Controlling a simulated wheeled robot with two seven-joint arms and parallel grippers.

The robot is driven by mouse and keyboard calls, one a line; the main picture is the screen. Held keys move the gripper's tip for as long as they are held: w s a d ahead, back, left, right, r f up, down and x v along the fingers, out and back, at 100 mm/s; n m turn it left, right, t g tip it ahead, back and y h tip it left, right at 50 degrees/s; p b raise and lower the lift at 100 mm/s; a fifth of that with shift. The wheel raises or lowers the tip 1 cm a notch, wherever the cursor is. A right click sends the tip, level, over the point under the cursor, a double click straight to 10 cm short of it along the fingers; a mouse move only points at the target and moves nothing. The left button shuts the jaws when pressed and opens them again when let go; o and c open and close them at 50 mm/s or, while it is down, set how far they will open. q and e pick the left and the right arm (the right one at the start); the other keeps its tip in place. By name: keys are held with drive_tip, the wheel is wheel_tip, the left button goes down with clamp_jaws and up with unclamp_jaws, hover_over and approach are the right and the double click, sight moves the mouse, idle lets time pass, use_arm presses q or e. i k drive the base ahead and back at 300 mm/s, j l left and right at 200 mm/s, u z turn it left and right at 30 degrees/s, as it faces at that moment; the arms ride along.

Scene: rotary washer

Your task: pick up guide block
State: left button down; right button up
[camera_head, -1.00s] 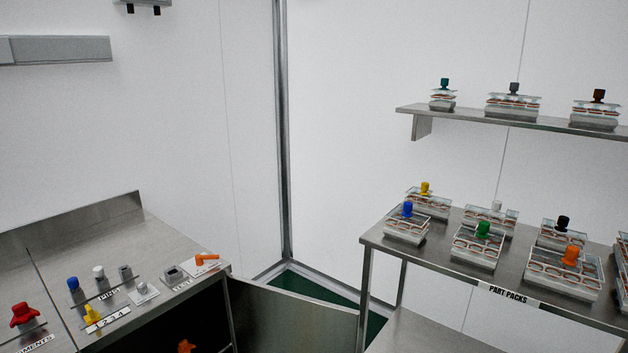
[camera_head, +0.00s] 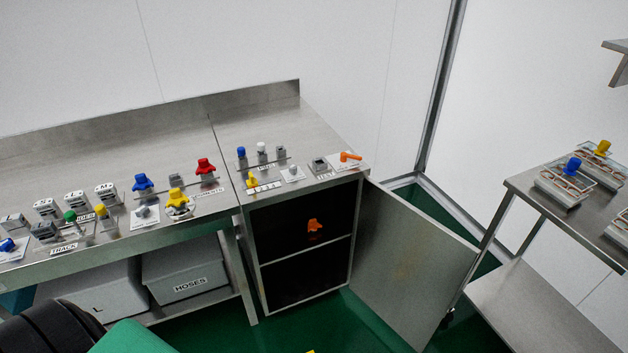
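Several white blocks with dark letters stand in a row on the left steel counter (camera_head: 150,166), such as the block marked N (camera_head: 107,194) and the one to its left (camera_head: 76,202). The lettering is small, and I cannot tell for certain which of them, if any, is the guide block. Neither of my grippers shows in the head view, so whether they are open or shut is hidden.
Knobbed parts, including a red one (camera_head: 205,167) and a blue one (camera_head: 143,183), share the counter. An open cabinet (camera_head: 298,292) has its door (camera_head: 412,262) swung out right. A grey bin marked HOSES (camera_head: 188,272) sits below. A rack (camera_head: 530,205) stands right.

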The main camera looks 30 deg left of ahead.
sight(47, 229)
drive_tip(key=u, duration=2.55)
drive_tip(key=i+j+z, duration=0.25)
drive_tip(key=i+j, duration=0.25)
drive_tip(key=j, duration=0.2)
